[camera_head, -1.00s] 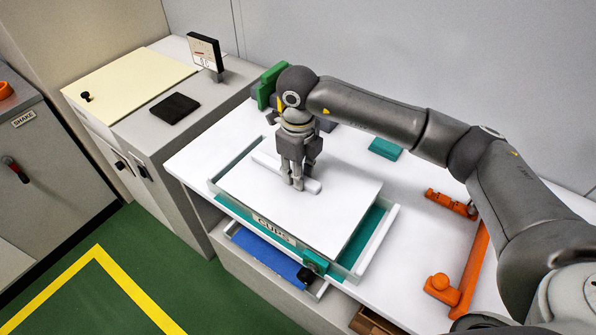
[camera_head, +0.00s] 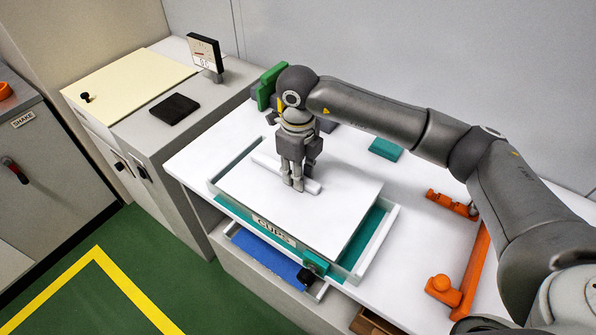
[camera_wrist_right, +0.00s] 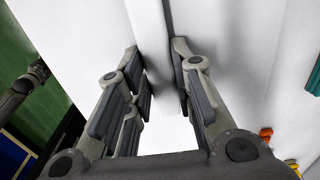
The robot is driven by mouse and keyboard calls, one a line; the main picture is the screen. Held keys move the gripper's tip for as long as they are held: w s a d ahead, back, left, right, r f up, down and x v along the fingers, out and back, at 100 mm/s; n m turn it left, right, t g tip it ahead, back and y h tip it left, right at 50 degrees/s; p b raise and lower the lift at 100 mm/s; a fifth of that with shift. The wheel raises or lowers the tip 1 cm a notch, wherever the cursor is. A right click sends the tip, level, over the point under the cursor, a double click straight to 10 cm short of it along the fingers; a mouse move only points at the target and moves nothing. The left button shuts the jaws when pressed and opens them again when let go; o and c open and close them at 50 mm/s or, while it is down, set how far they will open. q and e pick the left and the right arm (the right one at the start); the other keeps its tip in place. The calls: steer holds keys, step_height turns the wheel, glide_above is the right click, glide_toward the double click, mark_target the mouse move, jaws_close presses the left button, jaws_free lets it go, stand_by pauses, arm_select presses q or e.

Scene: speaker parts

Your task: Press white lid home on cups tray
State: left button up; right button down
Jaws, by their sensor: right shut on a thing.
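The white lid (camera_head: 330,220) is a flat panel with a raised white bar handle (camera_head: 266,162) along its top. It lies over the teal-lined cups tray (camera_head: 370,245), with the tray's teal floor showing along the right side. The tray carries a CUPS label (camera_head: 274,231) on its front. My right gripper (camera_head: 293,186) points down and is shut on the lid's handle. In the right wrist view the fingers (camera_wrist_right: 160,85) stand on both sides of the white bar (camera_wrist_right: 150,40). I cannot tell whether the lid sits fully down. My left gripper is not in view.
A blue drawer (camera_head: 268,256) with a dark knob sits under the tray. Orange brackets (camera_head: 470,270) stand on the white table at right, and a teal block (camera_head: 386,149) lies behind. A grey cabinet with a cream lid (camera_head: 130,82) and a small display (camera_head: 205,53) is at left.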

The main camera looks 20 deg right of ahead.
steer(key=shift+f+b, duration=0.5)
steer(key=shift+f, duration=0.05)
steer(key=c, duration=1.2)
jaws_free()
steer(key=shift+o, duration=0.2)
